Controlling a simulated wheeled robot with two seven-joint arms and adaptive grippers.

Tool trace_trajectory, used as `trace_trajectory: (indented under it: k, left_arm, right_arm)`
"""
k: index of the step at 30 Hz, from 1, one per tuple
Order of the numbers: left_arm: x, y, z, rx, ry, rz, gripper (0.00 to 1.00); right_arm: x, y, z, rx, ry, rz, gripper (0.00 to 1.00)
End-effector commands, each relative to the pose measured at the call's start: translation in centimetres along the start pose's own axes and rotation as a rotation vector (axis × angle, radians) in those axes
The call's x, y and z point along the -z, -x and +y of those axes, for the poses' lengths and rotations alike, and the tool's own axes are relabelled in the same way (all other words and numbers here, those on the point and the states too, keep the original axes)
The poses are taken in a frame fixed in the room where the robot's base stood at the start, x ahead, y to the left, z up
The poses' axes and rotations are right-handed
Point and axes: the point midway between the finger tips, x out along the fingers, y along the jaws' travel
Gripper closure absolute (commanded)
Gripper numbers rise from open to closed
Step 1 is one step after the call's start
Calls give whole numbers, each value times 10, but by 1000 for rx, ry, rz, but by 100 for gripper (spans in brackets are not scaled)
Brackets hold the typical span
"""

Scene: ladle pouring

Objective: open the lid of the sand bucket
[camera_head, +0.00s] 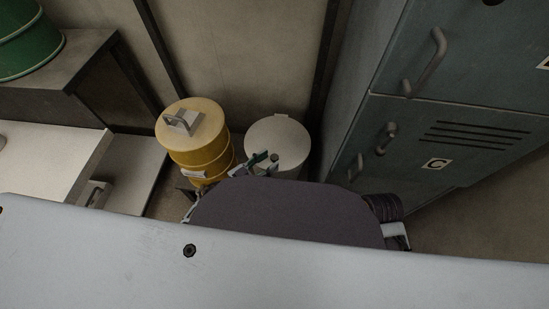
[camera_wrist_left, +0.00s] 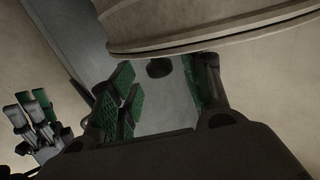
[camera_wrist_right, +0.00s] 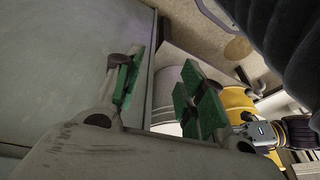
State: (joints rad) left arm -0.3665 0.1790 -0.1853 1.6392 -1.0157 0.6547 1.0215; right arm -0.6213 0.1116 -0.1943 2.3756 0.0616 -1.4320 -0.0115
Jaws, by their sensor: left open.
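A round off-white bucket (camera_head: 278,137) with a flat lid and a small tab at its back stands on the floor; I take it as the sand bucket. Its lid looks closed. My left gripper (camera_head: 266,162) is open at the bucket's near edge. In the left wrist view the fingers (camera_wrist_left: 164,75) are apart just below a pale round rim (camera_wrist_left: 205,25), with nothing seen held; contact cannot be told. My right gripper (camera_wrist_right: 165,75) is open and empty, with a pale round side (camera_wrist_right: 176,85) beyond its fingers. The bucket's front is hidden by my own body in the head view.
A yellow drum (camera_head: 200,152) with a handled lid stands close left of the bucket. Teal lockers (camera_head: 440,120) rise close on the right, and a wall (camera_head: 240,50) is behind. A green drum (camera_head: 25,45) sits on a bench at far left.

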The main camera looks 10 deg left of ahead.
Motion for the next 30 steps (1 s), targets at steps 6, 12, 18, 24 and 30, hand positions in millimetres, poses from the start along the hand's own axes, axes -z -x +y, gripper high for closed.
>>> trace_trajectory:
  k: [6,12,18,24,30]
  left_arm:
    - [0,-24,0,-1,-1,2,52]
    - [0,-34,0,0,0,1,52]
    - [0,-36,0,-1,0,0,52]
    - [1,-35,0,-1,-1,1,61]
    - [1,-35,0,-1,-1,1,87]
  right_arm:
    - [5,7,-2,5,6,27,60]
    - [1,5,-3,10,7,25,60]
    - [-2,4,-4,12,6,20,60]
    - [0,5,-4,13,4,24,60]
    - [4,6,-5,15,-2,33,60]
